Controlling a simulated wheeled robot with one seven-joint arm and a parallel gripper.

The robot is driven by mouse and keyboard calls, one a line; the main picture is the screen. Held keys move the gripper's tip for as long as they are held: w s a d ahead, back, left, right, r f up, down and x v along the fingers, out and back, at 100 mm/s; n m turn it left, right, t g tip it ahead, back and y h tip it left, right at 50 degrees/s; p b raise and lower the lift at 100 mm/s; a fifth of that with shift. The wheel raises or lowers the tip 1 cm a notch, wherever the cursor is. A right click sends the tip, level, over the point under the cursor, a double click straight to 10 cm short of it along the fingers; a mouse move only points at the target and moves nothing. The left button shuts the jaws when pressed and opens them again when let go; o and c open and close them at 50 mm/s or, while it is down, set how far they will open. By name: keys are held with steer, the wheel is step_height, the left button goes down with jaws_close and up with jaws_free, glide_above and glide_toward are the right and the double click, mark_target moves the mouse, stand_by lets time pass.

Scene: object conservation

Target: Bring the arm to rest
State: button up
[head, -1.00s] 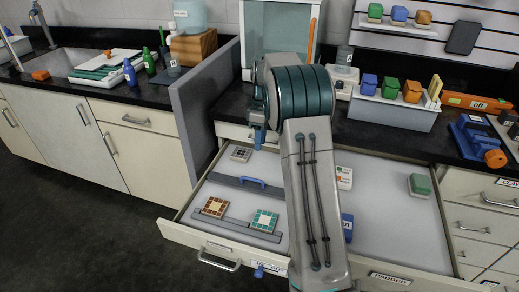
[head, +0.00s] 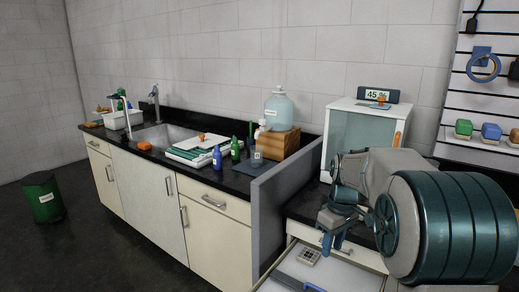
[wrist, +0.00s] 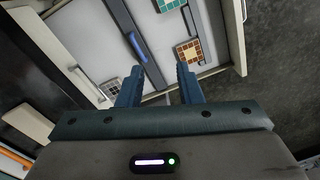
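My arm's large teal-and-grey joint fills the lower right of the head view. My gripper (head: 336,236) hangs at its left, above the open drawer (head: 345,277). In the wrist view, my gripper's (wrist: 158,70) two blue fingers stand apart with nothing between them. Below them lies the drawer with a blue handle (wrist: 137,47), a small grey keypad-like block (wrist: 108,88), an orange-and-cream tile (wrist: 188,52) and a teal-and-white tile (wrist: 168,5). The gripper appears clear of these things.
A grey partition (head: 262,225) stands left of the drawer. Beyond it is a counter with a sink (head: 165,135), bottles and a tray. A glass-fronted cabinet (head: 362,135) stands behind the arm. A green bin (head: 43,195) is on the open floor at far left.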

steer(key=s+a+r+m+t+p, duration=0.1)
steer(key=s+a+r+m+p, duration=0.1)
steer(key=s, duration=0.9)
steer(key=s+a+r+m+t+p, duration=0.2)
steer(key=s+m, duration=0.3)
steer(key=s, duration=0.6)
steer(key=shift+s+r+h+p, duration=0.2)
steer(key=shift+r+h+p, duration=0.2)
steer(key=shift+p, duration=0.15)
